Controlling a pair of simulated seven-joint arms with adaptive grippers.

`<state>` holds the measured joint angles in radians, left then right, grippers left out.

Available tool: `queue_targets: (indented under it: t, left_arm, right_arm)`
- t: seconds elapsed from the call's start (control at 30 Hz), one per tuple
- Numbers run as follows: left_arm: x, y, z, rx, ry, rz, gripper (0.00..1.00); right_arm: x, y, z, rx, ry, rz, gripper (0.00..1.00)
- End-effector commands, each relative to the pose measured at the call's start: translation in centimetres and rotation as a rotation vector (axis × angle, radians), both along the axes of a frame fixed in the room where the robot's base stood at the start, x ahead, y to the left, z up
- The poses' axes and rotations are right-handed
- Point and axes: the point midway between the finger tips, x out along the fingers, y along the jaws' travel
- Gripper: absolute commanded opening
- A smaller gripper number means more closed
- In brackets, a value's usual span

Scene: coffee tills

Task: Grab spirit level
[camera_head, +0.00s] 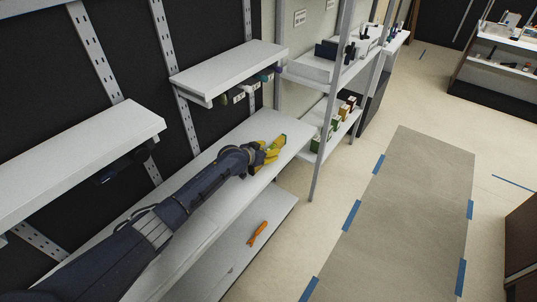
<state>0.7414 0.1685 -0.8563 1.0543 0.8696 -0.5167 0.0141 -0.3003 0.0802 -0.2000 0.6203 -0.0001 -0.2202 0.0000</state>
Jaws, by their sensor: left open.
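My left gripper (267,156) is at the end of my dark arm, which reaches along the upper white shelf board (284,128) from the lower left. It is open, low over the far end of this board. Yellow parts show at its tip; I cannot tell whether they are its fingers or a yellow spirit level between or behind them. No other thing can be made out as a spirit level. My right gripper is not in view.
An orange tool (257,233) lies on the lower shelf (232,262). Shelves above carry small hanging items (239,95). A rack (322,67) with boxes stands beyond. A grey floor mat (408,215) with blue tape marks lies clear on the right.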

Motion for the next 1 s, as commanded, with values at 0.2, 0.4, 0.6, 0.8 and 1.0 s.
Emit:
queue_targets:
  t: [0.2, 0.4, 0.6, 0.8, 1.0]
  left_arm:
    - [0.29, -0.17, -0.26, 0.002, -0.001, 0.0, 0.47]
    - [0.29, -0.17, -0.25, 0.002, -0.001, 0.0, 0.48]
    - [0.28, -0.16, -0.24, 0.002, 0.0, 0.0, 0.25]
    - [0.28, -0.16, -0.24, 0.002, 0.0, 0.0, 0.02]
    - [0.27, -0.16, -0.26, 0.002, 0.0, 0.0, 0.0]
  right_arm:
    - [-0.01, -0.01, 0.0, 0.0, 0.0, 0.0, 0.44]
    - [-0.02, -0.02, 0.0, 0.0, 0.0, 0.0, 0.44]
    - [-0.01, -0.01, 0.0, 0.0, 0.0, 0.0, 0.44]
    - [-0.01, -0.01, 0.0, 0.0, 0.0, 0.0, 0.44]
    - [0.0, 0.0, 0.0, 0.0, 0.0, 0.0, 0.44]
